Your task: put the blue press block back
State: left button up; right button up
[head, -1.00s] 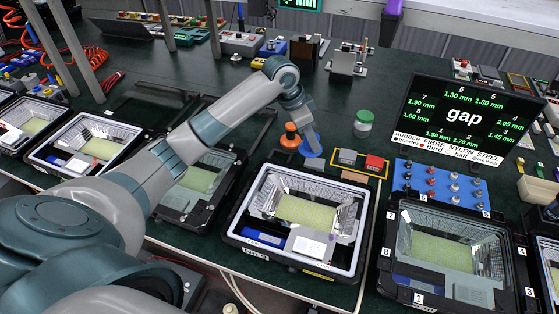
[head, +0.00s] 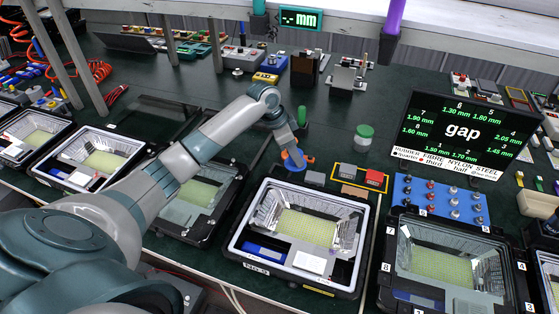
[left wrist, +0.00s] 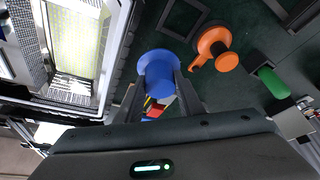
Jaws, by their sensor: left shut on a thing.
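The blue press block (head: 293,161) is a round blue piece, seen just beyond the back edge of the middle floodlight housing (head: 300,231). My left gripper (head: 290,150) is shut on it. In the left wrist view the block (left wrist: 159,73) sits between the two dark fingertips (left wrist: 160,92), with its round face showing. An orange knobbed tool (head: 309,157) is close beside it, partly hidden by the gripper; it shows whole in the left wrist view (left wrist: 214,46). I cannot tell whether the block touches the table. My right gripper is not in view.
A yellow-edged tray (head: 344,188) with grey and red blocks lies to the right. A green-handled piece (head: 302,116) and a green-lidded jar (head: 364,134) stand behind. A "gap" screen (head: 463,131) and blue pin board (head: 440,199) are further right.

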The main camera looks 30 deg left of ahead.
pick_arm(q)
jog(key=w+a+f+p, duration=0.1)
jog(key=a+f, duration=0.3)
jog(key=a, duration=0.2)
jog(key=shift+a, duration=0.3)
jog(key=shift+w, duration=0.1)
notch_tip(320, 180, down, 3)
jog(key=shift+f+p, duration=0.15)
jog(key=shift+p, duration=0.8)
jog(key=shift+f, duration=0.3)
jog(key=shift+f, duration=0.45)
jog(key=o, duration=1.2)
